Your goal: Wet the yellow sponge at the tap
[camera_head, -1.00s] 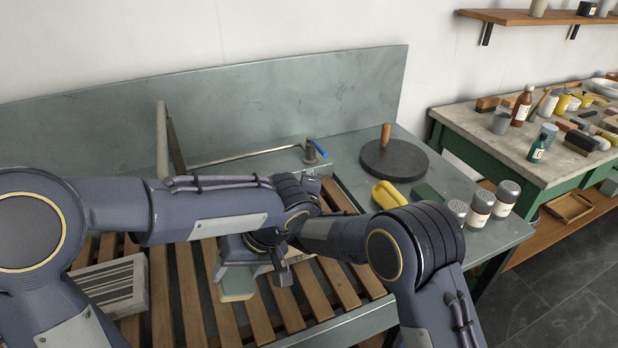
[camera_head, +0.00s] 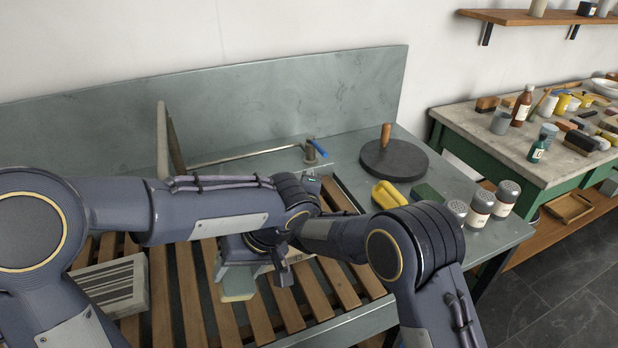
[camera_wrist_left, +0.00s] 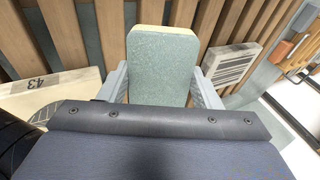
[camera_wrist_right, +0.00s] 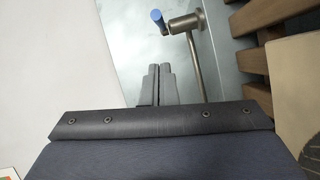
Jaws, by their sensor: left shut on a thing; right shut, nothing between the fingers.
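My left gripper (camera_wrist_left: 165,92) is shut on a sponge (camera_wrist_left: 162,62) with a pale grey-green face and a pale yellow edge. In the head view the sponge (camera_head: 238,284) hangs over the wooden slats of the sink, below my left wrist. The tap (camera_head: 312,151) has a blue lever and a long thin spout running left. The tap also shows in the right wrist view (camera_wrist_right: 184,24), with its blue lever (camera_wrist_right: 158,20). My right gripper (camera_wrist_right: 160,70) is shut and empty, its tips beside the spout in that picture.
A printed stone block (camera_head: 110,285) lies on the slats at left. On the counter to the right are a dark round disc (camera_head: 395,162), a yellow object (camera_head: 386,195), a green block (camera_head: 427,193) and shaker jars (camera_head: 480,208). My arms cross closely over the slats.

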